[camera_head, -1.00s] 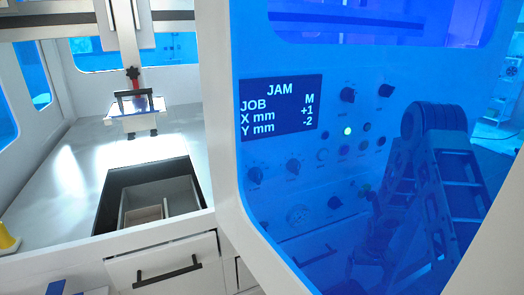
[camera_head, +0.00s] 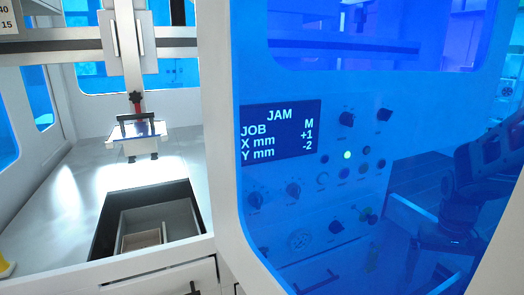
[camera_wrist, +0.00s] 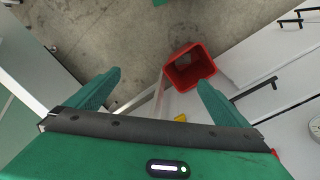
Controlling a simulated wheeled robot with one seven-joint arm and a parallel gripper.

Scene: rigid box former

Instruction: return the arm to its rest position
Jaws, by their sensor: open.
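My gripper (camera_wrist: 159,78) shows in the wrist view with its two green fingers spread wide and nothing between them. It hangs above a grey concrete floor beside a white cabinet front. In the head view, dark arm-like links (camera_head: 480,195) show at the right edge against the blue panel; I cannot tell whether they are seen through it or reflected. I cannot make out the gripper there.
A red bin (camera_wrist: 190,70) stands on the floor beyond the fingertips. White drawers with a black handle (camera_wrist: 254,89) lie right of it. The head view shows a blue control panel with a JAM screen (camera_head: 280,131) and a white worktop (camera_head: 50,195) with a recess.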

